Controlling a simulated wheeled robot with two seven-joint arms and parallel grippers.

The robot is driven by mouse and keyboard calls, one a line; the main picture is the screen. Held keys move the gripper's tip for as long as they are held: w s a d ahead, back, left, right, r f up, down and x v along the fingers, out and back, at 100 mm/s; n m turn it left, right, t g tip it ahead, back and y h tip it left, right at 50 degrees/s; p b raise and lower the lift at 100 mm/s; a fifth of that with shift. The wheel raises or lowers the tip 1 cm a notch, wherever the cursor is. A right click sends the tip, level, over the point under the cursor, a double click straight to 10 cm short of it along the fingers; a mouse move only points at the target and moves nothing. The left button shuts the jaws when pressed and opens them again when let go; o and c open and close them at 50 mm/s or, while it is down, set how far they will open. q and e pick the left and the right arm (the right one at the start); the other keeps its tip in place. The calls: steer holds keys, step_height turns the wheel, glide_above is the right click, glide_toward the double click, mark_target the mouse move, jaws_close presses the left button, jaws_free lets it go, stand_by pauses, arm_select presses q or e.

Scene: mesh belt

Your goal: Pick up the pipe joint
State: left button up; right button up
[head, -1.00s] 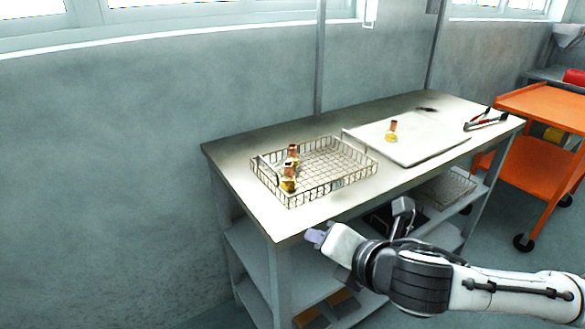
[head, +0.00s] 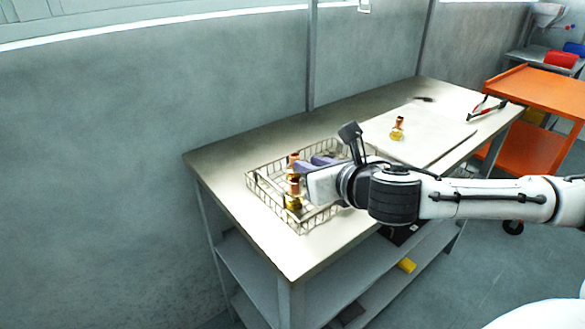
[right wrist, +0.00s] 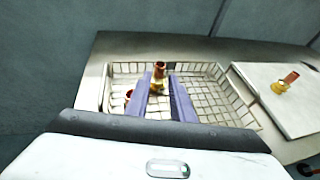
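Two brass-and-copper pipe joints are in the wire mesh basket (head: 262,203) on the table. The nearer pipe joint (head: 293,197) stands at the basket's left front; the farther pipe joint (head: 292,159) is partly hidden by my right gripper (head: 308,165). In the right wrist view, the gripper's two purple fingers (right wrist: 161,83) are apart. One pipe joint (right wrist: 158,72) shows in line with the gap between them, and the other (right wrist: 128,97) is left of the left finger. Contact cannot be told. A third pipe joint (head: 397,129) stands on the white board (head: 432,136). My left gripper is out of view.
Red-handled pliers (head: 487,108) lie at the table's right end. An orange cart (head: 540,95) stands beyond that end. The wall runs behind the table (head: 228,158). The tabletop in front of the basket is bare.

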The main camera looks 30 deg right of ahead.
steer(key=x, duration=0.6)
steer(key=shift+f, duration=0.25)
steer(key=shift+r, duration=0.1)
jaws_close()
